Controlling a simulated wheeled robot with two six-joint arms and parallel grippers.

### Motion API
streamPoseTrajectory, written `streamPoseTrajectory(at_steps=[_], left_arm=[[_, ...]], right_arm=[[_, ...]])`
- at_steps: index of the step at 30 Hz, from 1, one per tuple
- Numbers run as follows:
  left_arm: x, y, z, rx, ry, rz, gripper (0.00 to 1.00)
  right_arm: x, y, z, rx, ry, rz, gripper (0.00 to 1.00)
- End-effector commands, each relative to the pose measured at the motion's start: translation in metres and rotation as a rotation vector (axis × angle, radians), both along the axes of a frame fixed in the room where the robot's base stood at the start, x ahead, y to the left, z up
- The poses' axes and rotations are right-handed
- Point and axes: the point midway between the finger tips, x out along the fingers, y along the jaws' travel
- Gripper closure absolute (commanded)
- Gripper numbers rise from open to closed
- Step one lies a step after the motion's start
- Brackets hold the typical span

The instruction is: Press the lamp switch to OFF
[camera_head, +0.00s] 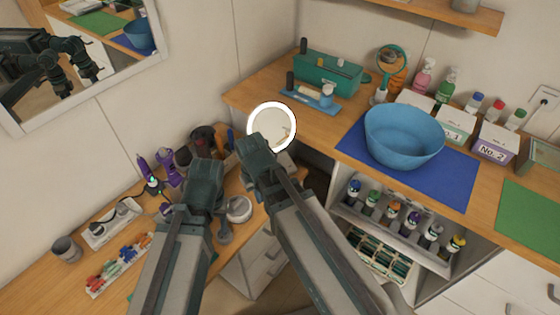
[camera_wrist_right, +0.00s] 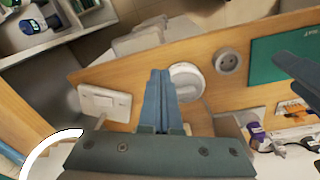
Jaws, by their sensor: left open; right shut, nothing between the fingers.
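The ring lamp (camera_head: 289,109) stands in the corner of the wooden counter, and its ring glows white. Part of the ring also shows at the lower left of the right wrist view (camera_wrist_right: 38,158). A white box with a rocker switch (camera_wrist_right: 105,103) lies on the wood in the right wrist view, left of my right gripper's fingers and apart from them. My right gripper (camera_head: 253,143) is shut and empty, in front of the lamp in the head view; its fingers (camera_wrist_right: 160,75) point over the counter. My left gripper (camera_head: 206,168) is open and empty, further left over the lower counter.
A blue bowl (camera_head: 403,135) and teal box (camera_head: 328,75) occupy the right counter.

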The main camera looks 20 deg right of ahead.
Motion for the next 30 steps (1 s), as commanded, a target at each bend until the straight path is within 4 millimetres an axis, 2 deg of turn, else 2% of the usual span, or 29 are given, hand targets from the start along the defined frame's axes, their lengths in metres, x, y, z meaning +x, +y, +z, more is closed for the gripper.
streamPoseTrajectory(at_steps=[1,3,6,9,14,25,30], left_arm=[[0.0,0.0,0.015,0.0,0.0,0.0,0.5],[0.0,0.0,0.024,0.0,0.0,0.0,0.5],[0.0,0.0,0.033,0.0,0.0,0.0,0.5],[0.0,0.0,0.039,0.0,0.0,0.0,0.5],[0.0,0.0,0.04,0.0,0.0,0.0,0.5],[0.0,0.0,0.038,0.0,0.0,0.0,0.5],[0.0,0.0,0.03,0.0,0.0,0.0,0.5]], right_arm=[[0.039,-0.015,0.016,0.017,-0.038,-0.033,1.0],[0.074,-0.037,0.026,0.038,-0.091,-0.062,1.0],[0.115,-0.068,0.038,0.057,-0.158,-0.098,1.0],[0.14,-0.091,0.046,0.066,-0.206,-0.121,1.0],[0.154,-0.107,0.049,0.069,-0.238,-0.134,1.0],[0.153,-0.106,0.047,0.069,-0.238,-0.134,1.0],[0.155,-0.106,0.039,0.069,-0.238,-0.133,1.0]])
